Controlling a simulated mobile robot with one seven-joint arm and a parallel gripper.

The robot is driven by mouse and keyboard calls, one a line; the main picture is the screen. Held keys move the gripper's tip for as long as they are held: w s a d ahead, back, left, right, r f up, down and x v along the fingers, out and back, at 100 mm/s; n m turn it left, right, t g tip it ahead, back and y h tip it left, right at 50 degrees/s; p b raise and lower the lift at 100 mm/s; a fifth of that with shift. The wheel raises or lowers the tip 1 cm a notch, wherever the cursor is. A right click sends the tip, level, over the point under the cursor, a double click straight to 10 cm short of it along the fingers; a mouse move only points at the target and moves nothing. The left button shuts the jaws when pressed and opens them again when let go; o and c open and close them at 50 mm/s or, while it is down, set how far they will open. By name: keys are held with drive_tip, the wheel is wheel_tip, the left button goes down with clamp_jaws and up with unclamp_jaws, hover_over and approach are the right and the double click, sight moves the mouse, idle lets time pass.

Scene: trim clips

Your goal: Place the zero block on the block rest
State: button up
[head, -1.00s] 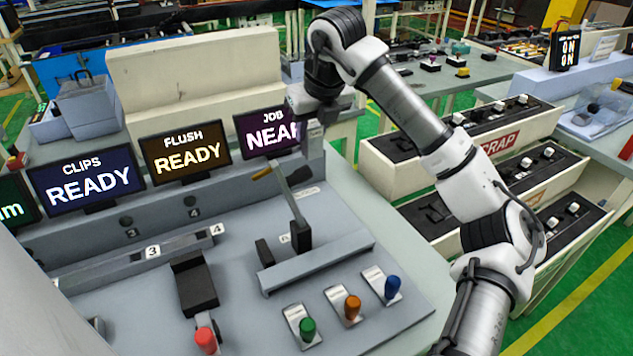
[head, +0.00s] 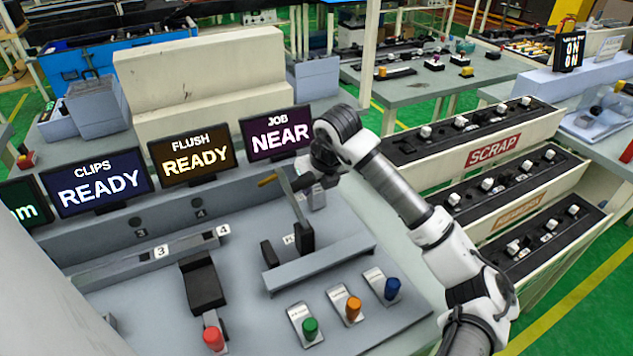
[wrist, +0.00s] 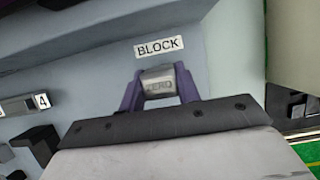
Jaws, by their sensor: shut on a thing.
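The zero block (wrist: 159,86) is a small grey block marked ZERO in the wrist view. My gripper (wrist: 160,92) is shut on it, with a purple finger on each side. A white BLOCK label (wrist: 159,47) lies on the grey surface just beyond the block in the wrist view. The block rest itself cannot be made out. I cannot tell whether the block touches the surface.
Green (head: 310,325), orange (head: 353,304) and blue (head: 392,287) knobs line the front. Black-topped bins (head: 470,145) stand to the right.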

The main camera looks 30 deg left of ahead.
drive_tip(key=shift+f+b, duration=0.2)
drive_tip(key=shift+b, duration=0.1)
drive_tip(key=o, duration=1.2)
drive_tip(key=shift+r, duration=0.1)
drive_tip(key=shift+c, duration=0.2)
drive_tip(key=shift+r, duration=0.15)
drive_tip(key=shift+d+r, duration=0.1)
drive_tip(key=shift+r, duration=0.1)
drive_tip(key=b+v, duration=0.2)
drive_tip(key=v, duration=0.9)
drive_tip(key=shift+r, duration=0.3)
drive_tip(key=shift+d, duration=0.1)
